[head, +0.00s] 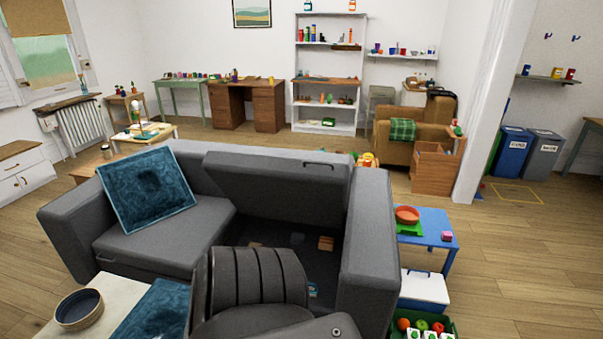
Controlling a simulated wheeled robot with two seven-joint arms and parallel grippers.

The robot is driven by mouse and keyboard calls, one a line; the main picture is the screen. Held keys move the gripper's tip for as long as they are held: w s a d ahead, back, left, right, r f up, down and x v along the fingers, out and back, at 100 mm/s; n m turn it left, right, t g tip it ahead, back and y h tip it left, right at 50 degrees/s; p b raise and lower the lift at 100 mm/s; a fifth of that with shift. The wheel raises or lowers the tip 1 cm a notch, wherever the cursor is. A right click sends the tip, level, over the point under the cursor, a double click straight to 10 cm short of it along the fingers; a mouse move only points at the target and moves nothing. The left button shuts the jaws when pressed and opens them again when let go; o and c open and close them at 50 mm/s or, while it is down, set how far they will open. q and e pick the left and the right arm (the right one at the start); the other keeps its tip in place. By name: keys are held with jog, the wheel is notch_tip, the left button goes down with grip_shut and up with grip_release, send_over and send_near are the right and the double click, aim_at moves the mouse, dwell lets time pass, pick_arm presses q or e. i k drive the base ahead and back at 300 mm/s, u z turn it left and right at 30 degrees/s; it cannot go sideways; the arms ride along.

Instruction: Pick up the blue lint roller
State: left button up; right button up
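I cannot make out a blue lint roller for certain. A small blue-and-white item (313,289) lies in the open storage space of the grey sofa (371,230), too small to identify. A wooden block-like thing (326,243), a grey item (297,238) and a tan item (255,245) lie further back in the same space. The sofa's seat lid (279,183) is tilted up. Neither of my grippers is in view. A dark ribbed shape at the bottom centre hides part of the storage space.
A teal cushion (148,190) leans on the sofa's left part. A pale low table (50,308) with a round bowl (79,309) is at the bottom left. A blue table (439,262), a cooler (424,290) and a green crate (452,324) stand right of the sofa. The floor further right is open.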

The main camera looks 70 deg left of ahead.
aim_at(314, 290)
jog(key=u, duration=1.3)
